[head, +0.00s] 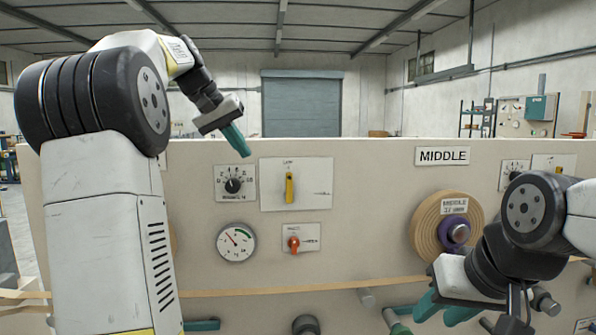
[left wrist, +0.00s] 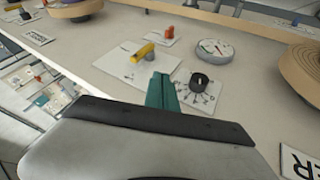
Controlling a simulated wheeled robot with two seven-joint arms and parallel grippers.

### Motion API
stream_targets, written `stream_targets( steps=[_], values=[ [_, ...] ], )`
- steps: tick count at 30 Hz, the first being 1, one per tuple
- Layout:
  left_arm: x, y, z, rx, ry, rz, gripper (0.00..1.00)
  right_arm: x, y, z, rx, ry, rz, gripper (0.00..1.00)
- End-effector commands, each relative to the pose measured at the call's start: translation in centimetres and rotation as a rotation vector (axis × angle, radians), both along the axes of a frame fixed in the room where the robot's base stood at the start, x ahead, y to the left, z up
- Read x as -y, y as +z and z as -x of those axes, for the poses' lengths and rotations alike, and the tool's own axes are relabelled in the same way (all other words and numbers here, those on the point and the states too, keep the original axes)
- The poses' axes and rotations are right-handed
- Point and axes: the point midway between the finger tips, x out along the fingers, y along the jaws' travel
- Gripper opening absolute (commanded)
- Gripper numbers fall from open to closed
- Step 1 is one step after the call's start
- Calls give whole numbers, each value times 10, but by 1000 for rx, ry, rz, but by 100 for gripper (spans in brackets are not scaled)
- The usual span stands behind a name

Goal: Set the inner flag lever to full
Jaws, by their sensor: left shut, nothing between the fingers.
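A yellow lever (head: 289,188) stands upright on a white plate (head: 315,170) on the beige panel; its small labels are too blurred to read. It also shows in the left wrist view (left wrist: 142,52). I cannot tell by label which is the inner flag lever. My left gripper (head: 236,140) is shut and empty, up and left of the yellow lever, in front of the panel's top. My right gripper (head: 444,308) is open at lower right, away from these levers.
A black knob (head: 233,185) and a round gauge (head: 236,242) sit left of the levers. A wooden spool (head: 426,228) with a purple hub is right of them, under a MIDDLE sign (head: 442,156). The panel between levers and spool is clear.

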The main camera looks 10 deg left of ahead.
Motion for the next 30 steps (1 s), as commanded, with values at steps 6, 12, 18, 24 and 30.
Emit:
stream_targets(
  steps=[6, 12, 18, 24, 30],
  values=[
    [-5, 3, -6, 2, -1, 3, 0, 0, 0, 0, 0, 0, 0, 36],
    [-5, 3, -6, 3, 0, 3, 0, 0, 0, 0, 0, 0, 0, 36],
    [-1, -6, -11, 1, -2, 3, 0, 0, 0, 0, 0, 0, 0, 36],
    [13, -35, -28, 0, -4, 4, 0, 0, 0, 0, 0, 0, 0, 36],
    [28, -70, -50, -1, -4, 3, 0, 0, 0, 0, 0, 0, 0, 36]
  ],
)
